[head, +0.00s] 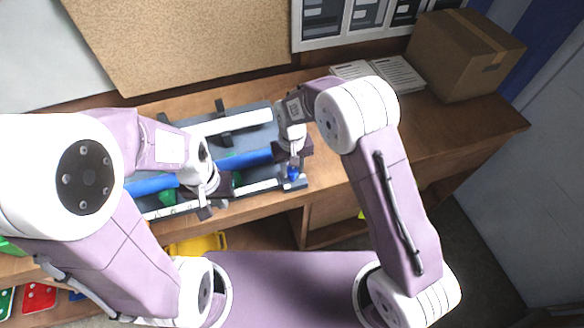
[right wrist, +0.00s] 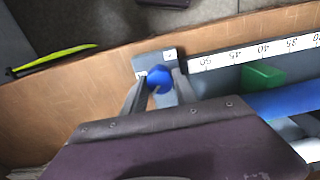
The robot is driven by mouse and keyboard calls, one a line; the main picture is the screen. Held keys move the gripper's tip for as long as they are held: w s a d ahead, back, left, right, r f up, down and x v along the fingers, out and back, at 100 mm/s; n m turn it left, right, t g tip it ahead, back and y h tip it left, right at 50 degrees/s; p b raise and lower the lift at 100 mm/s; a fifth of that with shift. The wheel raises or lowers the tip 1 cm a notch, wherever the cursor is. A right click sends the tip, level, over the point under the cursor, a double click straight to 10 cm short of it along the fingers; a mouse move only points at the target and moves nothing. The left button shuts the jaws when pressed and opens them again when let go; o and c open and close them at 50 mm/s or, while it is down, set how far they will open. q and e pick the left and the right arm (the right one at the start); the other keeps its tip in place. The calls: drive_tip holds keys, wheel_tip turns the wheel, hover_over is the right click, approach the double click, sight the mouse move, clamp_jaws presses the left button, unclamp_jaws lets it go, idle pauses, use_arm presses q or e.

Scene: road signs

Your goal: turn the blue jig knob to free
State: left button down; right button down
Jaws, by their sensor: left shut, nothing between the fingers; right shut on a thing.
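The blue jig knob (right wrist: 158,79) sits on a small grey block at the end of the jig, near the table's front edge. It also shows in the head view (head: 293,173). My right gripper (right wrist: 160,85) is shut on the blue knob, a finger on either side. The jig (head: 258,132) is a grey base with white rails and a long blue bar (head: 243,160). My left gripper (head: 206,212) is shut and empty at the front edge of the jig, left of the knob. Which setting the knob points to cannot be read.
A white ruler (right wrist: 250,53) runs along the jig beside a green block (right wrist: 262,74). A cardboard box (head: 463,52) and papers (head: 385,76) stand at the back right. A yellow thing (head: 196,244) lies below the table edge. The wooden tabletop (head: 420,125) right of the jig is clear.

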drive_tip(key=n, duration=0.4)
drive_tip(key=shift+r+n, duration=0.1)
drive_tip(key=shift+n, duration=2.4)
drive_tip(key=c, duration=1)
unclamp_jaws()
drive_tip(key=shift+o, duration=0.2)
drive_tip(key=shift+s, duration=0.1)
drive_tip(key=shift+r, duration=0.1)
